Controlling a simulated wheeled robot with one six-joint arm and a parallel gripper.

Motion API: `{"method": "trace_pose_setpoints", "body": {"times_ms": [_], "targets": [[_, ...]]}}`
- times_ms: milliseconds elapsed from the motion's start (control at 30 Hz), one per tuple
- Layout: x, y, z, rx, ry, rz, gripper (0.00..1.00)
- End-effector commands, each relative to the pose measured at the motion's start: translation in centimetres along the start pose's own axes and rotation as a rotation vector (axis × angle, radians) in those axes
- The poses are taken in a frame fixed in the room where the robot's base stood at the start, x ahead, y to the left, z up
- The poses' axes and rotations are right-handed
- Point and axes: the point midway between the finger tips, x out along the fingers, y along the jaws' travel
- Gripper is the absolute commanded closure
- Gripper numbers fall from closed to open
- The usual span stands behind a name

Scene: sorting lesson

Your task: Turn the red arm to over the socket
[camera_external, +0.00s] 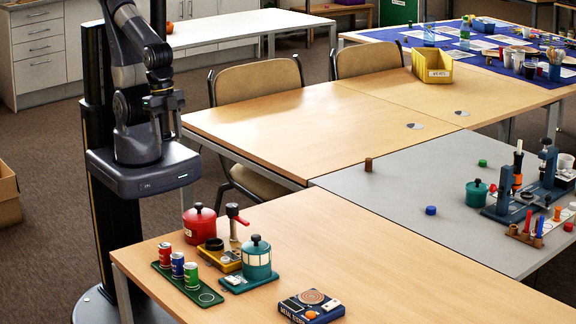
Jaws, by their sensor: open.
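The red arm (236,212) sits on top of a pale upright post on a small yellow base on the near wooden table. It points toward the lower right, away from the socket. The socket (214,243) looks like a black ring on the left part of the same yellow base (228,262), and nothing is over it. My gripper (165,135) is open and empty. It hangs above my own base, up and to the left of the table, well apart from the red arm.
A red pot (199,224) stands close behind the socket. A teal pot (257,260) stands right of the base. A green tray (181,286) with several cans lies in front. The table's right part is clear.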

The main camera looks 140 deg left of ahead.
Motion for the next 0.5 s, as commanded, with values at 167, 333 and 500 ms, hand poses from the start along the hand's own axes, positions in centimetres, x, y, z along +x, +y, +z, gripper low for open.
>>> {"method": "trace_pose_setpoints", "body": {"times_ms": [167,333,500], "targets": [[-0.9,0.3,-6.7,-0.156,-0.041,-0.006,0.49],[-0.6,0.5,-12.8,-0.308,-0.078,-0.016,0.49],[0.9,0.5,-18.6,-0.458,-0.113,-0.031,0.49]]}}
